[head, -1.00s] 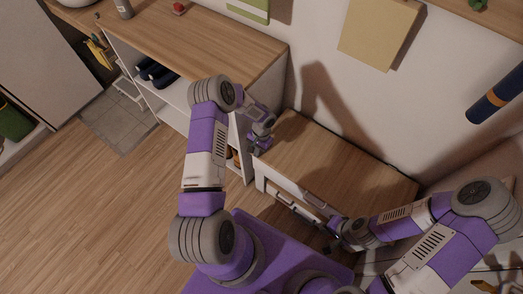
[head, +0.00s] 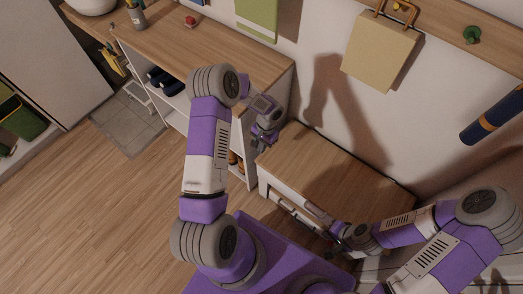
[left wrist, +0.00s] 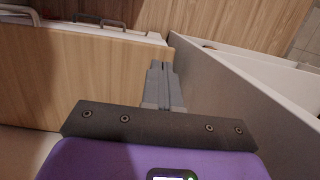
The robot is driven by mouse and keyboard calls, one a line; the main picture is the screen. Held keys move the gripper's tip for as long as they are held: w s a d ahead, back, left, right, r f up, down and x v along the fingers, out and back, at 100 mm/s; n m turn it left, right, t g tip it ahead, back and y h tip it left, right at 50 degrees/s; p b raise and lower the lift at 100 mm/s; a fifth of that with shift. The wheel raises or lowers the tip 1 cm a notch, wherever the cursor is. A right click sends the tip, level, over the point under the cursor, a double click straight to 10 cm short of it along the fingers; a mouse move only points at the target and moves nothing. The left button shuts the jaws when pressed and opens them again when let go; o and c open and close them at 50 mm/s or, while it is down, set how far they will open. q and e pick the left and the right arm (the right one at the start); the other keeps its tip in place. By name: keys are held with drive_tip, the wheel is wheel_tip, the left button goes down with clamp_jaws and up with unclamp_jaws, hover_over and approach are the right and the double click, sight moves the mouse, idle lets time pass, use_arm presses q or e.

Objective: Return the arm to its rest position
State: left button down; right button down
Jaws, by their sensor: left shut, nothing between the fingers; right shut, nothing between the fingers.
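My left arm rises in the middle of the head view. Its gripper (head: 260,141) hangs by the near left corner of the low wooden-topped drawer cabinet (head: 335,172). In the left wrist view the left gripper's fingers (left wrist: 160,70) are together with nothing between them. They point toward the gap between the cabinet and a pale panel (left wrist: 235,95). My right arm comes in from the right. Its gripper (head: 336,245) is low, near the front of the drawers, partly hidden and small; nothing shows in it.
A wooden-topped shelf unit (head: 205,45) with dark shoes stands left of the cabinet. A tan bag (head: 380,50) and a dark blue roll (head: 492,117) hang on the wall. The cabinet top is bare. Open wooden floor (head: 110,210) lies at left.

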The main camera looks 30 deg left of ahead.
use_arm(q)
drive_tip(key=shift+r, duration=0.6)
drive_tip(key=s+d+f+n+t+h+p, duration=0.1)
drive_tip(key=s+d+n+h, duration=0.3)
drive_tip(key=s+d, duration=1.2)
drive_tip(key=shift+s+d+f+t+h+p, duration=0.15)
drive_tip(key=shift+d+f+t+h+p, duration=0.15)
drive_tip(key=shift+d+t+p, duration=0.45)
drive_tip(key=shift+a, duration=0.1)
idle(1.4)
